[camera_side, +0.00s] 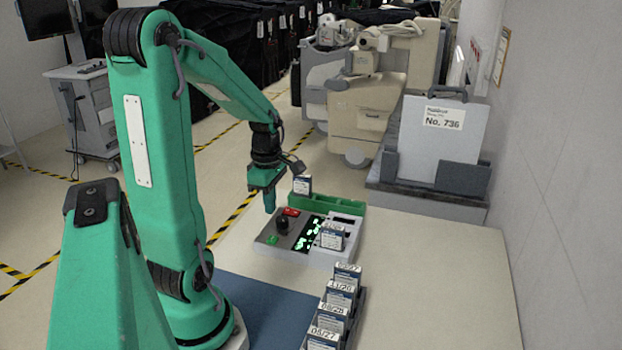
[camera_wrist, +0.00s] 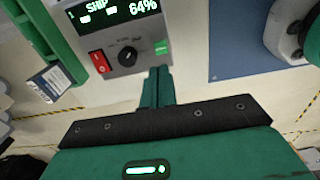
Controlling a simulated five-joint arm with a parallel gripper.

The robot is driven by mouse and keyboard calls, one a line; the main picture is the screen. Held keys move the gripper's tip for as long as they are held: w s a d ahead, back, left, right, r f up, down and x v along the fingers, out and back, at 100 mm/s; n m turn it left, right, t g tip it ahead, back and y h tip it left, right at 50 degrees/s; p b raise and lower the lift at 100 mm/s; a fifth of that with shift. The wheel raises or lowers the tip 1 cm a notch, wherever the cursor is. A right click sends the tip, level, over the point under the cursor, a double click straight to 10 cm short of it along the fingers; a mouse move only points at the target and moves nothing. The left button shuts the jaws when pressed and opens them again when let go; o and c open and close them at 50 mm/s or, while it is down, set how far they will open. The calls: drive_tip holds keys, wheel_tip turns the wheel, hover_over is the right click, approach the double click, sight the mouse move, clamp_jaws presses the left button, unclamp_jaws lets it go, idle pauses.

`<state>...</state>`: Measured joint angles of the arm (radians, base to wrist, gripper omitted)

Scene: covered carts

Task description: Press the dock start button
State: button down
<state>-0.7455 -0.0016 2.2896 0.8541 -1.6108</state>
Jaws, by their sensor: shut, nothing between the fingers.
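The dock panel (camera_side: 262,247) is a grey box on the table with a green button (camera_side: 272,240), a black knob (camera_side: 282,226), a red switch (camera_side: 291,212) and a lit display (camera_side: 309,232). In the wrist view the green button (camera_wrist: 161,47) is beside the knob (camera_wrist: 128,56), with the red switch (camera_wrist: 99,61) farther left. My gripper (camera_side: 269,208) is shut and empty, pointing down, its tips above the panel's left side with a gap. In the wrist view its fingertips (camera_wrist: 160,70) appear just below the green button. No button label is readable.
A green tray (camera_side: 345,221) with a small box (camera_side: 302,185) stands behind the panel. A rack of dated boxes (camera_side: 340,292) stands in front, beside a blue mat (camera_side: 262,308). The table's right side is clear.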

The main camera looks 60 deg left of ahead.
sight(272, 238)
drive_tip(key=shift+f, duration=3.95)
drive_tip(key=shift+s+d+f, duration=0.1)
drive_tip(key=shift+f, duration=0.85)
drive_tip(key=shift+r, duration=0.2)
wheel_tip(272, 238, up, 15)
drive_tip(key=shift+f, duration=0.1)
